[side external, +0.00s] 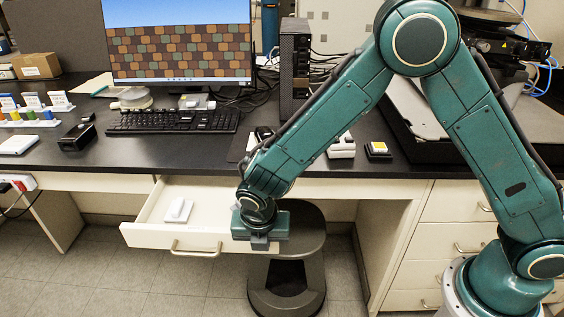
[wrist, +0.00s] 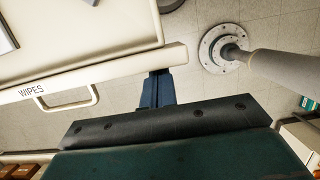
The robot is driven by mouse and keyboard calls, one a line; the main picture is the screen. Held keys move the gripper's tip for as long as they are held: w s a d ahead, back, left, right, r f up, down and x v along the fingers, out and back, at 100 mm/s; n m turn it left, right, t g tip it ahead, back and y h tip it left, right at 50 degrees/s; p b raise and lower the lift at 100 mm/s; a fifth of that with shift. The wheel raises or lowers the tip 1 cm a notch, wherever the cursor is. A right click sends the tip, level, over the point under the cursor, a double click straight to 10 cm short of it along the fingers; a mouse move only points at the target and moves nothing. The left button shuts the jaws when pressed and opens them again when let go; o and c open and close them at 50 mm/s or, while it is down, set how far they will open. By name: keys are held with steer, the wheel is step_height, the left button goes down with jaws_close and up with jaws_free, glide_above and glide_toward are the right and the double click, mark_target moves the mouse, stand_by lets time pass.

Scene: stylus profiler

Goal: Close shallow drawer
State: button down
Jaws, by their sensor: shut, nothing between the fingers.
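The shallow drawer (side external: 140,234) under the desk is pulled open, with its cream front panel out past the desk edge. Its looped handle (side external: 196,250) is on the front. In the wrist view the drawer front (wrist: 120,73) carries a "WIPES" label and the handle (wrist: 68,105). My gripper (side external: 260,244) is shut and empty at the right end of the drawer front. In the wrist view my gripper's fingers (wrist: 158,80) reach to the outer face of that front near its end, right of the handle. I cannot tell whether they touch it.
A white item (side external: 179,210) lies inside the drawer. A dark stool (side external: 287,272) stands beneath and right of my gripper. The black desk top (side external: 100,158) holds a keyboard (side external: 175,121) and a monitor (side external: 180,42). Closed drawers (side external: 452,237) stand at the right.

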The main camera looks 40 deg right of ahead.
steer(key=w+d, duration=1.2)
steer(key=shift+s+a, duration=0.2)
steer(key=shift+s+a, duration=0.35)
steer(key=shift+a, duration=0.05)
steer(key=shift+s+a+r, duration=0.2)
steer(key=shift+s+a, duration=0.3)
steer(key=shift+s+a+r, duration=0.2)
steer(key=shift+s+a, duration=0.3)
steer(key=v, duration=0.9)
steer(key=shift+r, duration=0.1)
steer(key=a+f+t+h, duration=0.3)
steer(key=a+t+h, duration=0.1)
steer(key=a, duration=0.3)
steer(key=shift+s+a+f, duration=0.3)
steer(key=shift+a, duration=0.05)
